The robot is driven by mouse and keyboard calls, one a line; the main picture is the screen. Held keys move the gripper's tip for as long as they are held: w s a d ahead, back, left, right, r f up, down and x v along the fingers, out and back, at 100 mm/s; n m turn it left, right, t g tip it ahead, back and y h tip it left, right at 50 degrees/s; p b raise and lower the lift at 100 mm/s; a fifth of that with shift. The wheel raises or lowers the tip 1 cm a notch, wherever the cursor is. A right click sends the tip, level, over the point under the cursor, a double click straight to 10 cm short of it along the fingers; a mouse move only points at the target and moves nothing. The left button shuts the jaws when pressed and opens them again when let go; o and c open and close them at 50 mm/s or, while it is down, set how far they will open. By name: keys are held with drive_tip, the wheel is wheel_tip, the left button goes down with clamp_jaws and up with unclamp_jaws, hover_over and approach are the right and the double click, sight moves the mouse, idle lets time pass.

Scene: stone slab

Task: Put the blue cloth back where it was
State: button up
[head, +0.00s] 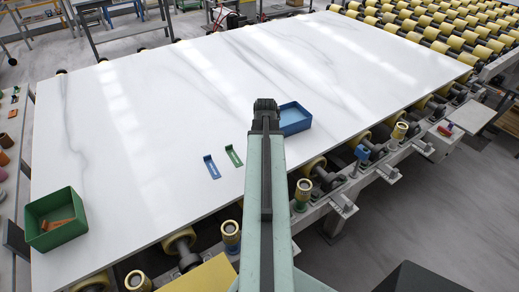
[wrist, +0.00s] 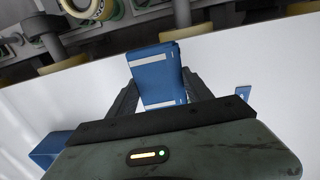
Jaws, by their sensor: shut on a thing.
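The blue cloth (wrist: 158,82), folded and with pale stripes across it, stands between the two dark fingers of my gripper (wrist: 160,92) in the wrist view. The gripper is shut on it. In the head view my arm reaches out over the white slab (head: 130,140), and the dark end of my arm hides the cloth and fingers. The end of my arm is just left of a blue open tray (head: 295,118). A blue box corner (wrist: 55,150) shows at the lower left of the wrist view.
A blue L-shaped piece (head: 211,168) and a green one (head: 234,156) lie on the slab left of my arm. A green bin (head: 55,238) with orange-brown pieces stands at the left edge. Yellow rollers (head: 315,167) line the slab's near edge. The slab's far half is clear.

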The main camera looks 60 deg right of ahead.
drive_tip(key=w+d, duration=0.3)
drive_tip(key=d, duration=0.1)
drive_tip(key=w+d+f+b, duration=0.1)
drive_tip(key=w+d, duration=0.2)
drive_tip(key=d, duration=0.1)
drive_tip(key=w+d, duration=0.3)
drive_tip(key=d, duration=0.1)
drive_tip(key=shift+w+d+f, duration=0.1)
drive_tip(key=shift+d+f, duration=0.05)
drive_tip(key=shift+d, duration=0.1)
drive_tip(key=f+b, duration=0.2)
drive_tip(key=b, duration=0.1)
drive_tip(key=f+b, duration=0.1)
drive_tip(key=f, duration=0.1)
drive_tip(key=shift+w+d, duration=0.15)
drive_tip(key=shift+d, duration=0.1)
drive_tip(key=shift+r, duration=0.2)
drive_tip(key=shift+f, duration=0.1)
drive_tip(key=o, duration=0.8)
drive_tip(key=shift+f, duration=0.1)
drive_tip(key=shift+c, duration=0.2)
drive_tip(key=o, duration=0.4)
